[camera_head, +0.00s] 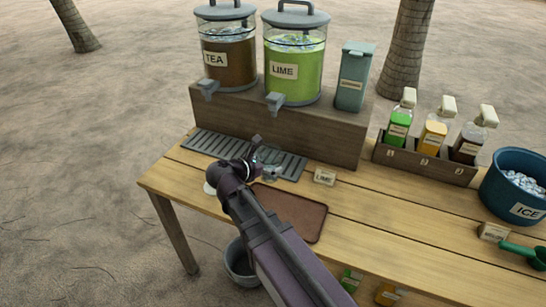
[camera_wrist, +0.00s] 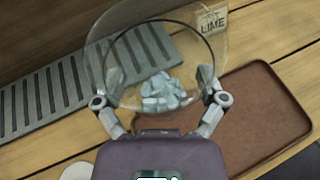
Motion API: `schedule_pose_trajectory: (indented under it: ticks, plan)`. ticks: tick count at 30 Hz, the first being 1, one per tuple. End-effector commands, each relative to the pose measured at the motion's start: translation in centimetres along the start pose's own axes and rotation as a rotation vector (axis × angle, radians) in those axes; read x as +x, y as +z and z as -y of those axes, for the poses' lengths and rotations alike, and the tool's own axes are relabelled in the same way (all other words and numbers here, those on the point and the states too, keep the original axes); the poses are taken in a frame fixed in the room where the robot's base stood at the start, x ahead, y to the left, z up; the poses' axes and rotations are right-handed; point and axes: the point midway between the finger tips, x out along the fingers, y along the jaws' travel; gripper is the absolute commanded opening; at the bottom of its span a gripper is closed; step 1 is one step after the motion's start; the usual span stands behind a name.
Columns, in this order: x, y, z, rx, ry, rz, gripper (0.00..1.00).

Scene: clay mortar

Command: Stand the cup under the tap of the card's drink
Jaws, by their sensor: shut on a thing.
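My gripper (camera_head: 262,157) is shut on a clear cup (camera_wrist: 158,45), with one finger on each side of it in the wrist view. Pale ice cubes (camera_wrist: 160,92) lie in the cup. In the head view the cup is mostly hidden by my gripper, near the drip grate's front right part. The card (camera_head: 325,177) reads LIME and stands on the table right of the cup. The lime dispenser (camera_head: 295,75) holds green drink, with its grey tap (camera_head: 275,101) above the grate (camera_head: 213,144). The tea dispenser (camera_head: 228,62) with its tap (camera_head: 208,88) stands left of it.
A brown tray (camera_head: 300,212) lies in front of the grate. A wooden riser (camera_head: 330,140) bears the dispensers and a teal canister (camera_head: 354,78). A bottle rack (camera_head: 425,163) and blue ice tub (camera_head: 520,180) stand right. A white disc (camera_head: 209,188) lies left of my gripper.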

Motion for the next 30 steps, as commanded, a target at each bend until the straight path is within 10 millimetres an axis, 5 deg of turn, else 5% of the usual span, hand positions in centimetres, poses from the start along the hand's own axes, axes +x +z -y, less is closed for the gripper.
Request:
schedule_pose_trajectory:
  ticks: [14,30]
  plan:
    - [1.1,0.2,-0.9,0.0,-0.001,0.001,0.39]
    - [8.2,1.9,-7.5,0.0,-0.002,0.001,0.39]
